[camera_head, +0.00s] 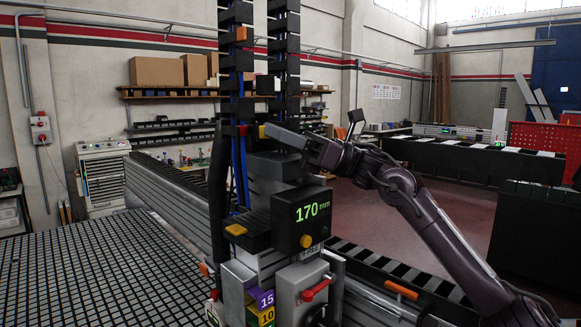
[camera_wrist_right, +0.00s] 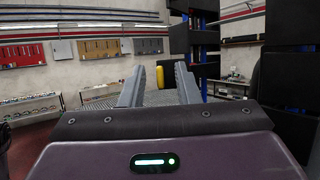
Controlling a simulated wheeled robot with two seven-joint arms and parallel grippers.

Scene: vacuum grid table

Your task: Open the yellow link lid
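The yellow link lid (camera_head: 262,131) is a small yellow piece beside the black vertical cable chain. In the right wrist view the yellow lid (camera_wrist_right: 160,77) stands upright between the two grey fingers, with a visible gap on each side. My right gripper (camera_head: 275,134) comes in from the right and points at the chain, its tips close to the lid. In the wrist view the right gripper (camera_wrist_right: 160,68) is open and empty. I cannot tell how far beyond the tips the lid lies. My left gripper is in neither view.
Two tall black cable chains (camera_head: 284,45) with blue cables rise above the machine head. An orange link lid (camera_head: 241,34) sits higher up. A black display box (camera_head: 299,219) reading 170 mm stands below my right gripper. The grid table (camera_head: 100,270) lies at left.

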